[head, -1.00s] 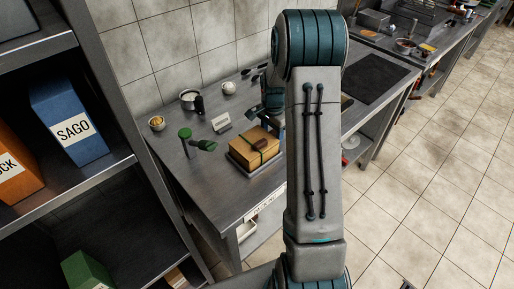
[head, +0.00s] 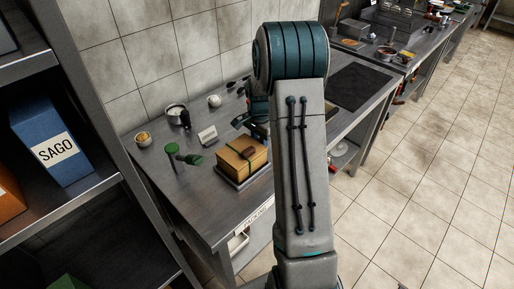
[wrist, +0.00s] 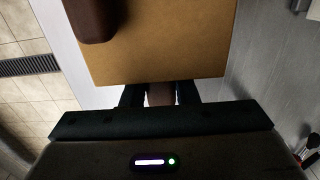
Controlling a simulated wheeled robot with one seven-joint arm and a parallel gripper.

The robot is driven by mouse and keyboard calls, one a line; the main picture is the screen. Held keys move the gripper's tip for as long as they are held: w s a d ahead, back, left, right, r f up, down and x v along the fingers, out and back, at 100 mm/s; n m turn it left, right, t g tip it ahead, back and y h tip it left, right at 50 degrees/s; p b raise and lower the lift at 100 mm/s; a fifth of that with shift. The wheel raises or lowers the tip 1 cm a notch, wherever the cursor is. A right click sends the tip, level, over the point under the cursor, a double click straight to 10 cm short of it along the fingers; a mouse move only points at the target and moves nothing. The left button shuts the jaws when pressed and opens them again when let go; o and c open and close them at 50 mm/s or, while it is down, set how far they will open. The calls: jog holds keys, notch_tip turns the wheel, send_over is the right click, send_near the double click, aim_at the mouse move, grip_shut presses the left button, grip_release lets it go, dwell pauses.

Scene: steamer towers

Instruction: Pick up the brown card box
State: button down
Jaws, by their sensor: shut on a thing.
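The brown card box (head: 235,164) sits on a low grey tray (head: 229,181) on the steel counter, with a dark green band around it and a dark brown lump (head: 248,152) on top. In the wrist view the box (wrist: 160,45) fills the upper middle, with the brown lump (wrist: 95,15) at its upper left. In the head view my arm covers most of the gripper. I cannot tell whether the box is clear of the tray.
Green-topped posts (head: 183,156), a small label stand (head: 208,135), a pot (head: 176,112) and a small bowl (head: 143,139) stand left of and behind the box. A shelf with a blue SAGO box (head: 50,140) is at left. Open tiled floor (head: 400,210) lies right.

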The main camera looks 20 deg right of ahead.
jog(key=r, duration=0.1)
jog(key=d+r, duration=0.1)
jog(key=r, duration=0.1)
jog(key=shift+s+b, duration=0.2)
jog(key=shift+b, duration=0.2)
jog(key=s+d+r+b, duration=0.1)
jog(key=s+d+r, duration=0.3)
jog(key=d, duration=0.5)
notch_tip(320, 180, up, 2)
jog(key=shift+s+d+r, duration=0.25)
jog(key=shift+s+d, duration=0.05)
jog(key=c, duration=1.9)
grip_release()
grip_shut()
